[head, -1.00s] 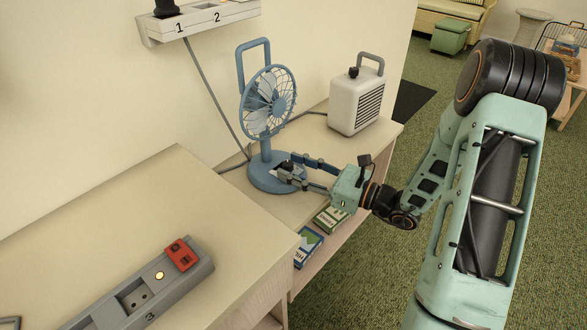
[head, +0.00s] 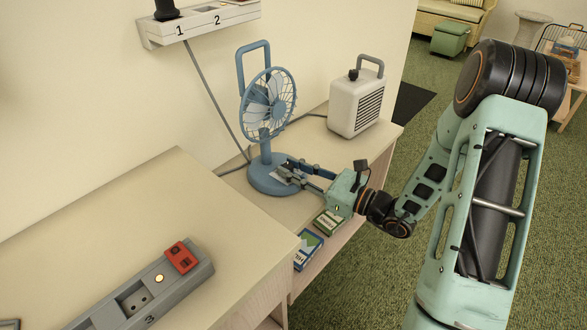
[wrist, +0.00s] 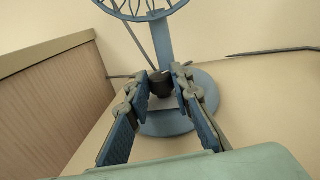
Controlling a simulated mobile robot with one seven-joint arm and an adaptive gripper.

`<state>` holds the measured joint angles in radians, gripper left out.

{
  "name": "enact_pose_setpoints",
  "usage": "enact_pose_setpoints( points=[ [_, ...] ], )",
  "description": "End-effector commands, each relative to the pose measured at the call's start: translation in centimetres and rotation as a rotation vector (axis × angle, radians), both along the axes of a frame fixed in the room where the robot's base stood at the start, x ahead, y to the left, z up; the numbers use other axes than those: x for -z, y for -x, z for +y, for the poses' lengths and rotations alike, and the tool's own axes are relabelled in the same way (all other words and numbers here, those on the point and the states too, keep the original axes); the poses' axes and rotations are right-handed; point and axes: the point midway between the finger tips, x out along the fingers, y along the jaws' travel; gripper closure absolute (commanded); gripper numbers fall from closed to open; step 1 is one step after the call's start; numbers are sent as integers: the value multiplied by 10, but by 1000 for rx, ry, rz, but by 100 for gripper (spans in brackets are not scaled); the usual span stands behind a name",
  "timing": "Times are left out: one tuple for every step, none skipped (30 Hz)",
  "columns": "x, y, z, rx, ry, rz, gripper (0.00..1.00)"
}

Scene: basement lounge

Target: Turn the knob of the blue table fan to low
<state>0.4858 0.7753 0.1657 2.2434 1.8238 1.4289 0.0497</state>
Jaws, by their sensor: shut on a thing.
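The blue table fan (head: 267,105) stands upright on the lower table against the wall, with a round blue base (head: 262,187). In the wrist view its base (wrist: 205,82) and post show ahead. The dark knob (wrist: 160,87) is on the base, in front of the post. My gripper (head: 288,174) reaches in from the right, low over the base. In the wrist view my gripper (wrist: 162,84) has its two fingers shut on the knob, one on each side. In the head view the fingers hide the knob, so its setting cannot be read.
A white heater (head: 356,102) with a black knob stands to the right of the fan. A grey outlet strip (head: 190,278) marked 3, with a red switch (head: 181,256), lies on the nearer table.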

Motion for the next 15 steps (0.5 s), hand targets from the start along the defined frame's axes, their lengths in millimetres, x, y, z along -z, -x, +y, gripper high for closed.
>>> enact_pose_setpoints(
  points=[
    [-2, 2, 1, 31, -4, 1, 100],
    [-2, 2, 2, 50, -4, 1, 100],
    [-1, 2, 2, 75, -2, 1, 100],
    [-1, 2, 2, 93, -4, 3, 100],
    [-1, 2, 2, 109, -3, 1, 100],
    [-1, 2, 3, 128, -4, 1, 100],
    [-1, 2, 3, 141, -3, 0, 100],
    [-1, 2, 3, 153, -3, 1, 100],
    [-1, 3, 3, 166, -1, 1, 100],
    [-1, 3, 2, 174, 0, 0, 100],
    [-1, 3, 2, 180, 0, 1, 100],
    [0, 3, 2, 186, 1, 1, 100],
    [0, 3, 2, 188, 1, 1, 100],
    [0, 3, 2, 190, 2, 1, 100],
    [0, 3, 2, 191, 2, 1, 100]
  ],
)
